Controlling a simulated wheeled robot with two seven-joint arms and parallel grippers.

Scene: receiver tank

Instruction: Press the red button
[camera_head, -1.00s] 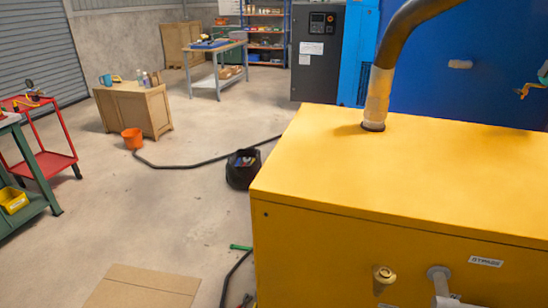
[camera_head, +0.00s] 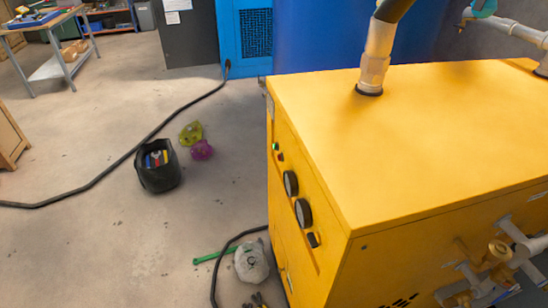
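The yellow machine (camera_head: 410,130) fills the right half of the head view. Its narrow left face carries a small green light or button (camera_head: 276,147) near the top. A tiny dark, perhaps reddish, spot (camera_head: 281,157) sits just below the green one; it is too small to tell whether it is the red button. Two round black gauges (camera_head: 297,198) and a black switch (camera_head: 313,240) sit lower on the same face, seen at a steep angle. Neither of my grippers shows.
A black bag of tools (camera_head: 158,166) stands on the floor left of the machine, with yellow-green (camera_head: 191,133) and purple (camera_head: 202,150) items beside it. A black hose (camera_head: 120,162) crosses the floor. A whitish bundle (camera_head: 251,262) lies by the machine's base.

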